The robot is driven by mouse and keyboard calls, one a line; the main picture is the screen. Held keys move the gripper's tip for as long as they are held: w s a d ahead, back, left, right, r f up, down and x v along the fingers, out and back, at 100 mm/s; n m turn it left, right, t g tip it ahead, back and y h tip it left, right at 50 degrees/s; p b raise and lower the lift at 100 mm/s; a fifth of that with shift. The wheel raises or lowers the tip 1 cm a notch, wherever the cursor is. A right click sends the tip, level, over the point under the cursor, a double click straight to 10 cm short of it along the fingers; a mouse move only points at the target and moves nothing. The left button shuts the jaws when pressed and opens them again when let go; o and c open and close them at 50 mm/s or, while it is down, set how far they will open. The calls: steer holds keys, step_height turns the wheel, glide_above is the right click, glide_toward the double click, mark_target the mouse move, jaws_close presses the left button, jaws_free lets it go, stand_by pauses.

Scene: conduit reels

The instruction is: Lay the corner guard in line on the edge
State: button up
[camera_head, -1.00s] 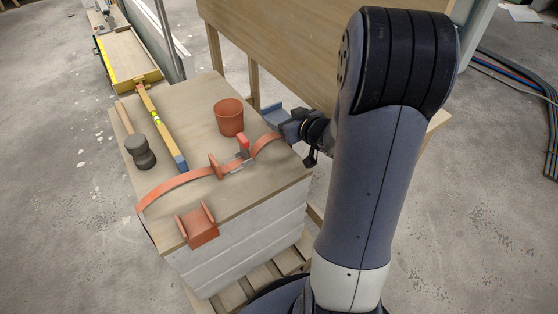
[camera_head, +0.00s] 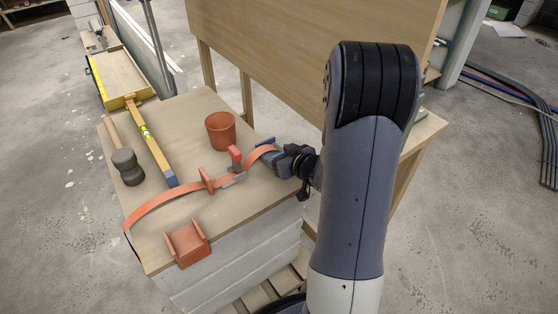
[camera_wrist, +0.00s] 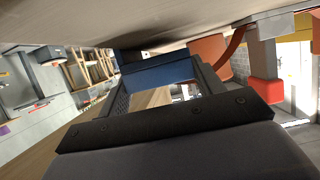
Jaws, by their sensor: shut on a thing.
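The blue corner guard (camera_head: 266,143) is in my gripper (camera_head: 276,150), at the right edge of the wood-topped stack (camera_head: 215,210). In the wrist view the blue guard (camera_wrist: 162,74) shows between the two dark fingers, which are shut on it. It is low, close to the top's edge; I cannot tell whether it touches. An orange strap (camera_head: 160,201) runs over the top through a red-handled buckle (camera_head: 236,160), and its right end arches up beside the guard. A similar orange guard (camera_head: 187,244) sits at the front edge, beside the strap's left part.
An orange pot (camera_head: 220,130) stands behind the buckle. A mallet (camera_head: 127,165) and a yellow level with a blue end (camera_head: 155,150) lie on the left. A tall wooden panel (camera_head: 300,60) stands close behind my gripper.

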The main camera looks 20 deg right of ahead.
steer(key=shift+f, duration=0.45)
steer(key=shift+f, duration=0.1)
steer(key=shift+f, duration=0.15)
steer(key=o, duration=1)
steer(key=shift+b, duration=0.3)
steer(key=p+v, duration=0.3)
steer(key=v, duration=0.8)
steer(key=shift+w+a, duration=0.1)
steer(key=shift+a, duration=0.05)
steer(key=shift+w, duration=0.1)
